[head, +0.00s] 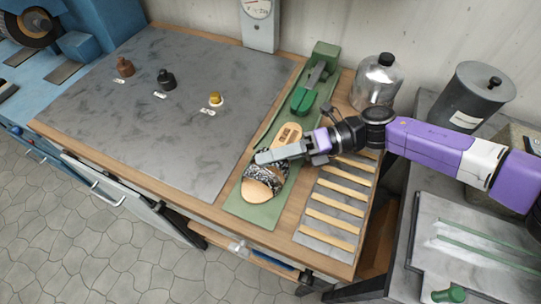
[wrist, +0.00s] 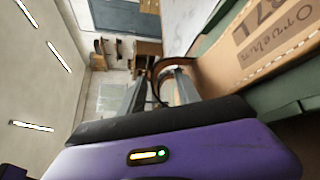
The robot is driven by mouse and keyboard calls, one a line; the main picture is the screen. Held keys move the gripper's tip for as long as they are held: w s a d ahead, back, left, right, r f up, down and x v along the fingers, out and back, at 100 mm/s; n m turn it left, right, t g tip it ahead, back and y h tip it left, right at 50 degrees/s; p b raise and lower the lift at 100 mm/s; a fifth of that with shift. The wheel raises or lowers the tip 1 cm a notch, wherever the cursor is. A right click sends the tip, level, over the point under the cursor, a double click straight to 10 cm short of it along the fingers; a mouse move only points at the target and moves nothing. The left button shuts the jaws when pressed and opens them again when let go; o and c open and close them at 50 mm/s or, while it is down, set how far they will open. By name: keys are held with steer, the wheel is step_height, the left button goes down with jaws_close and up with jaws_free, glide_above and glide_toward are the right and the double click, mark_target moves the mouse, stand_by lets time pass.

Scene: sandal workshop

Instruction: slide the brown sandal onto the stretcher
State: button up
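The brown sandal (head: 257,190) lies on the long green board, its tan printed footbed (wrist: 255,50) filling the upper right of the wrist view. Its strap is patterned black and white in the head view, with a brown looped edge in the wrist view. The stretcher (head: 303,101), with a green form and metal parts, stands at the board's far end, beyond the sandal. My gripper (head: 262,157) is over the sandal at the strap. In the wrist view its fingers (wrist: 158,78) are apart, tips close to the strap. Whether they touch it is unclear.
A slatted rack (head: 328,215) lies right of the board. A metal canister (head: 376,82) stands behind my arm. A dial gauge (head: 259,22) is at the wall.

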steer(key=b+v, duration=0.3)
steer(key=v, duration=0.7)
steer(key=shift+w+d, duration=0.15)
steer(key=shift+d, duration=0.05)
steer(key=shift+v, duration=0.8)
steer(key=shift+r, duration=0.1)
